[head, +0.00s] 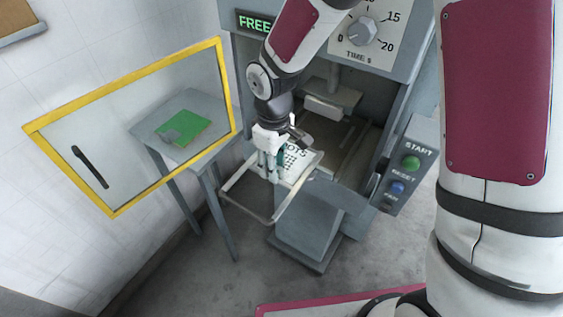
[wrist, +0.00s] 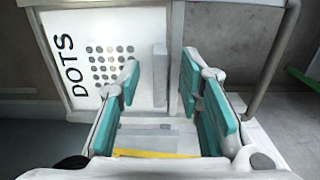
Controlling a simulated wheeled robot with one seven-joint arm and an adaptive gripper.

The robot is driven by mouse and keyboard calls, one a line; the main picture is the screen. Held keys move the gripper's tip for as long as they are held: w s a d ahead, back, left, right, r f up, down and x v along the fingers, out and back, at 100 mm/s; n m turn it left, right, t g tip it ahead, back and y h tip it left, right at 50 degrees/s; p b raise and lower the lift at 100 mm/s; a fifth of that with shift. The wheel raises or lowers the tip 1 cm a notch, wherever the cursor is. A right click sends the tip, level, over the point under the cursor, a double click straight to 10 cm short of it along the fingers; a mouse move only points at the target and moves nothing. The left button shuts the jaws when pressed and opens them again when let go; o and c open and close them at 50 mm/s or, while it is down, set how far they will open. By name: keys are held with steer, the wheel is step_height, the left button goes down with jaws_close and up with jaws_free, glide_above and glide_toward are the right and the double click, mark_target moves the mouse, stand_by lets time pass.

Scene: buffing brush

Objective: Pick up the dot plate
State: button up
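The dot plate is white with the word DOTS and a grid of dark dots. It lies on the pulled-out frame of the machine in the head view (head: 299,158) and fills the upper left of the wrist view (wrist: 90,25). A grey raised strip (wrist: 160,62) stands along its right side. My gripper (head: 272,172) is over the plate's left side in the head view. In the wrist view my gripper (wrist: 160,84) is open, with teal pads apart and the strip in line with the gap. Whether a finger touches the plate I cannot tell.
The machine has a FREE display (head: 255,22), a timer knob (head: 362,31) and a button panel (head: 405,170). Its yellow-framed door (head: 78,105) stands open at left. A side table (head: 190,100) with a green mat (head: 190,122) shows through the door's window. A metal rail frame (head: 245,212) juts forward.

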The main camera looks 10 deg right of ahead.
jaws_close()
stand_by(0.4)
